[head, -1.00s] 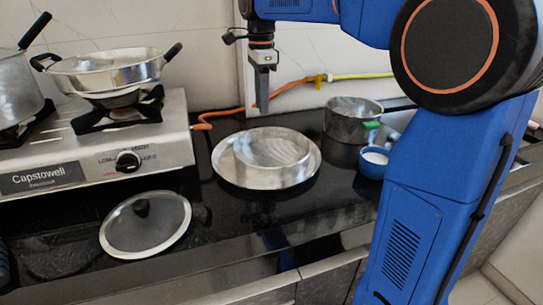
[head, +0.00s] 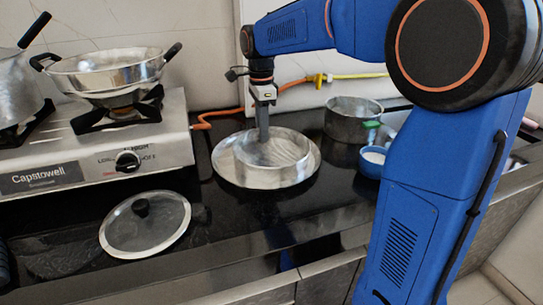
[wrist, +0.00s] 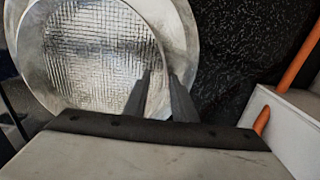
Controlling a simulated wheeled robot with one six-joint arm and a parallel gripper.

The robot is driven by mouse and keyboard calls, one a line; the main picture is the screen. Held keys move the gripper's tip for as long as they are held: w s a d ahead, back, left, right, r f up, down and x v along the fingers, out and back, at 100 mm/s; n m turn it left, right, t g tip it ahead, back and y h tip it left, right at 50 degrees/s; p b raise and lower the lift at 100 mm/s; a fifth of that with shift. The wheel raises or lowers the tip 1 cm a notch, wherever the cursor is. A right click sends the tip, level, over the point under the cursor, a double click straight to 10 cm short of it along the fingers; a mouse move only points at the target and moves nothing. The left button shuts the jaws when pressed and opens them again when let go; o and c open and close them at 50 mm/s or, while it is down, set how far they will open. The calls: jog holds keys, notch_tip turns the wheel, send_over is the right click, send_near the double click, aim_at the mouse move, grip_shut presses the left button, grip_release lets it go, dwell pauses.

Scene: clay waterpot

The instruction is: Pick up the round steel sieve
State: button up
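The round steel sieve (head: 285,152) sits upright on a wide steel plate (head: 232,176) on the black counter. In the wrist view, its square mesh (wrist: 95,50) fills the upper left. My gripper (head: 264,138) points down at the sieve's back-left rim. In the wrist view, the two fingers of my gripper (wrist: 160,76) stand a little apart, on either side of the sieve's rim wall. I cannot tell whether either finger touches the rim.
A steel pot (head: 352,118) and a blue bowl (head: 370,162) stand right of the plate. A glass lid (head: 145,228) lies front left. A stove (head: 95,155) with a wok (head: 108,75) is at the left. An orange hose (head: 228,112) runs behind.

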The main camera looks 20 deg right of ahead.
grip_shut()
jog(key=shift+r, duration=0.1)
